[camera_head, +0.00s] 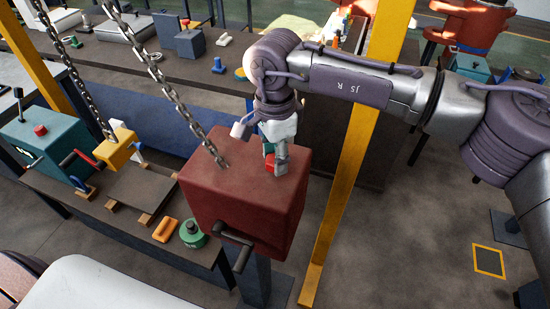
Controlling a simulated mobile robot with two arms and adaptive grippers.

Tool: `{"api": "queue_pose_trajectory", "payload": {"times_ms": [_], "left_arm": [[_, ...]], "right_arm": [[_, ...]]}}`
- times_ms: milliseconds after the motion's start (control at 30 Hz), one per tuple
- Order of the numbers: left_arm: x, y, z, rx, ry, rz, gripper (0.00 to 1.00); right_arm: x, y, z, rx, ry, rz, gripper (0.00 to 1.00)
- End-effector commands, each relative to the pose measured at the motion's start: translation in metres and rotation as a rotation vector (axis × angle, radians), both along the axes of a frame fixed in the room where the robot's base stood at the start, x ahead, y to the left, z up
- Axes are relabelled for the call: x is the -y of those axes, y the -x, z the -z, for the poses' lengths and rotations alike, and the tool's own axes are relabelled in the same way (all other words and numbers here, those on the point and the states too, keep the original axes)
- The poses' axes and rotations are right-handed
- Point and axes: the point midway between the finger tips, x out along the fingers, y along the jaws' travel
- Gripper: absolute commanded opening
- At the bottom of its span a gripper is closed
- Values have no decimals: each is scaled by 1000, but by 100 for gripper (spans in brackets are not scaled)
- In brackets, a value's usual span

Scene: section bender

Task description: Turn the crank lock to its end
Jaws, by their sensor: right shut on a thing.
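A dark red box (240,190) stands on a post in the middle of the view. A dark crank handle (236,246) sticks out low on its front face. My right gripper (274,158) reaches down from above onto the top of the box. It is shut on a small red part there, the crank lock (269,163). The fingers hide most of the lock, so its turn angle cannot be told. My left gripper is not in view.
Two chains (160,75) hang in front, one ending near the box top. A yellow post (345,170) stands close on the right. A bench (135,205) on the left carries a yellow block (117,148), an orange piece (165,230) and a green knob (192,233).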

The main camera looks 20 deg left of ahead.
Motion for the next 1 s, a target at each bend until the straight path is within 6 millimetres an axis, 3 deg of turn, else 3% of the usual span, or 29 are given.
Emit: {"api": "queue_pose_trajectory", "payload": {"times_ms": [33, 400, 1000], "left_arm": [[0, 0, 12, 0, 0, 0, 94], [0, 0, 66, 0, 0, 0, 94], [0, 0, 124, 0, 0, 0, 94]], "right_arm": [[0, -1, 5, 3, -3, 28, 6], [0, -1, 6, 5, -4, 348, 6], [0, -1, 3, 3, -4, 918, 6]]}}
